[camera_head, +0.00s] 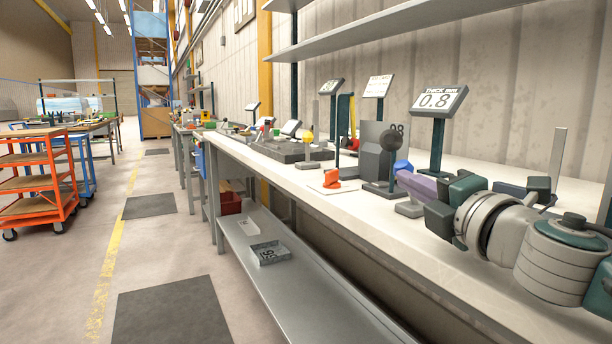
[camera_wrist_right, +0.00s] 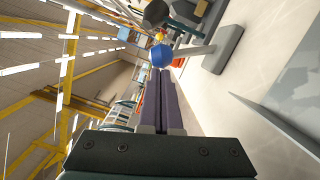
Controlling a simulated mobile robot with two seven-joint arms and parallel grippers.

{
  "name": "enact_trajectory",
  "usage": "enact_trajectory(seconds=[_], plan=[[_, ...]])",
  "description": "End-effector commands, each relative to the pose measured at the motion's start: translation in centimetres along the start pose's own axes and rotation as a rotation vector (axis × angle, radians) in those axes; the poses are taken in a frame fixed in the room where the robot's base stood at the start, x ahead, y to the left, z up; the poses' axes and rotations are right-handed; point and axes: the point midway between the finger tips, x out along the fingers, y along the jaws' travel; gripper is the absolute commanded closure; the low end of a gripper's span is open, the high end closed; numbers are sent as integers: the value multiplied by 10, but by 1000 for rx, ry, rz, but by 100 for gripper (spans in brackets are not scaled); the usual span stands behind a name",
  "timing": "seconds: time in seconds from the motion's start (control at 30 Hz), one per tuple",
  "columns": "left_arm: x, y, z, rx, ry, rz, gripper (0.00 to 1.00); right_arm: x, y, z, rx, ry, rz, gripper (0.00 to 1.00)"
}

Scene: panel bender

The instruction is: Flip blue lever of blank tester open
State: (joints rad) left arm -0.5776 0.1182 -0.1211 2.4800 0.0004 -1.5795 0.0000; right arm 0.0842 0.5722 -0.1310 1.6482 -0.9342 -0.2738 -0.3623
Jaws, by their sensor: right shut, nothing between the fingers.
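The blue lever's round blue knob (camera_head: 402,166) shows on the bench in the head view, just beyond my right gripper (camera_head: 403,177). It also shows in the right wrist view (camera_wrist_right: 162,54), straight ahead of the fingertips (camera_wrist_right: 160,72). My right gripper's purple-grey fingers are together, with nothing between them. I cannot tell whether they touch the knob. A small grey base (camera_head: 408,209) stands beside the fingers, and its post (camera_wrist_right: 190,50) runs toward the knob in the wrist view. The lever's shaft is mostly hidden. My left gripper is not in view.
A grey block (camera_head: 372,150) and a dark disc (camera_head: 377,167) are close to the knob. A red-orange object (camera_head: 332,178) lies farther left. The bench's front strip (camera_head: 345,205) is clear.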

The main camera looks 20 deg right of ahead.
Motion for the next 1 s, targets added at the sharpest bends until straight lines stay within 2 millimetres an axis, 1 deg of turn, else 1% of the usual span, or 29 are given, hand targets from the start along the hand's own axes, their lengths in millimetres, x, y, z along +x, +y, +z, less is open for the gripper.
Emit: enact_trajectory(seconds=[0.47,1.0], plan=[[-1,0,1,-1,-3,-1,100,-1,1,0,3,0,-1,100],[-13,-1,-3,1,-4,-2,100,1,6,7,91,-1,-19,100]])
